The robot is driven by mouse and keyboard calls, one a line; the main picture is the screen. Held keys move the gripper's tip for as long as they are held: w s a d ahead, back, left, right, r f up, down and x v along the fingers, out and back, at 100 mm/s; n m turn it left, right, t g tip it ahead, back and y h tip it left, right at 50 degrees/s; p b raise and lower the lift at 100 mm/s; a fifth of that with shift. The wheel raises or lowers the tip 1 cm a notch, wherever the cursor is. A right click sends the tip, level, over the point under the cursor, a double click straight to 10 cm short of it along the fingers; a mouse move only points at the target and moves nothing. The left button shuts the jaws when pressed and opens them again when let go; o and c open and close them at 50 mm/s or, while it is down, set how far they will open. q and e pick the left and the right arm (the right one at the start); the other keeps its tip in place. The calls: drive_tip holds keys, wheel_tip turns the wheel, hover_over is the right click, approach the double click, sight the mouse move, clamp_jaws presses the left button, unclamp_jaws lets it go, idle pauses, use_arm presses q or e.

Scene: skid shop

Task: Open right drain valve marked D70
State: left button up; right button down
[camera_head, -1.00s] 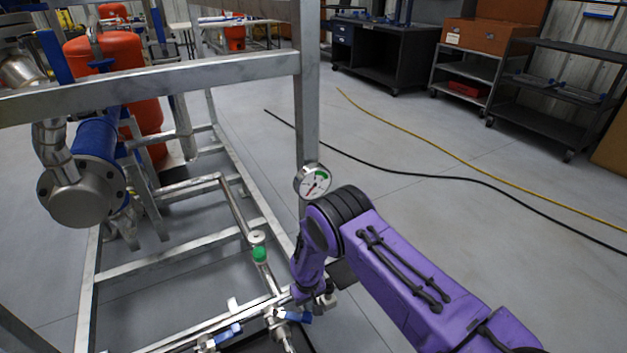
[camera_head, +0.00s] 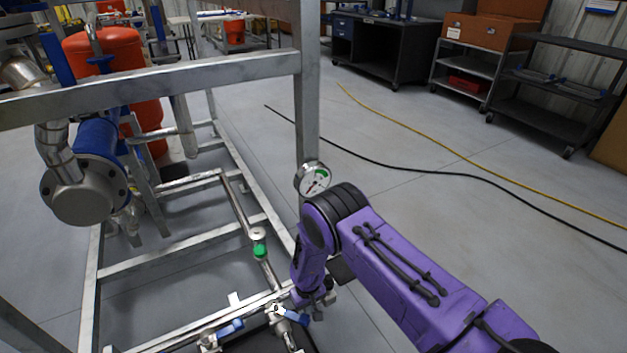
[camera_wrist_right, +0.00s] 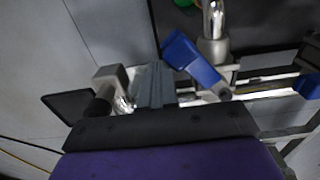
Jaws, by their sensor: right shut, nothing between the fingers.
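A valve with a blue lever handle (camera_head: 292,315) sits on the steel pipe at the bottom of the skid frame. No D70 marking is readable. Its blue handle (camera_wrist_right: 194,63) is close in the right wrist view. A second blue-handled valve (camera_head: 230,327) is to its left; a blue handle also shows at the right edge of the wrist view (camera_wrist_right: 307,86). My right gripper (camera_wrist_right: 153,82) is shut and empty, just left of the nearer handle in the wrist view. Whether they touch is unclear. In the head view my purple arm mostly hides the gripper. My left gripper is out of view.
A pressure gauge (camera_head: 313,180) stands by the frame post (camera_head: 308,90), right by my forearm. A pipe fitting with a green band (camera_head: 259,249) is left of my wrist. Frame rails (camera_head: 180,254) surround the valves. Open floor with hoses (camera_head: 480,180) lies to the right.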

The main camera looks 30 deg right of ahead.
sight(301, 323)
drive_tip(key=shift+s+a+r+p, duration=0.1)
drive_tip(key=shift+s+a+p, duration=0.35)
drive_tip(key=shift+s+a, duration=0.3)
drive_tip(key=shift+a, duration=0.05)
drive_tip(key=shift+s+a+p, duration=0.35)
drive_tip(key=shift+s+a, duration=0.25)
drive_tip(key=shift+a, duration=0.25)
drive_tip(key=shift+s+a, duration=0.2)
drive_tip(key=shift+a, duration=0.45)
drive_tip(key=shift+d, duration=0.15)
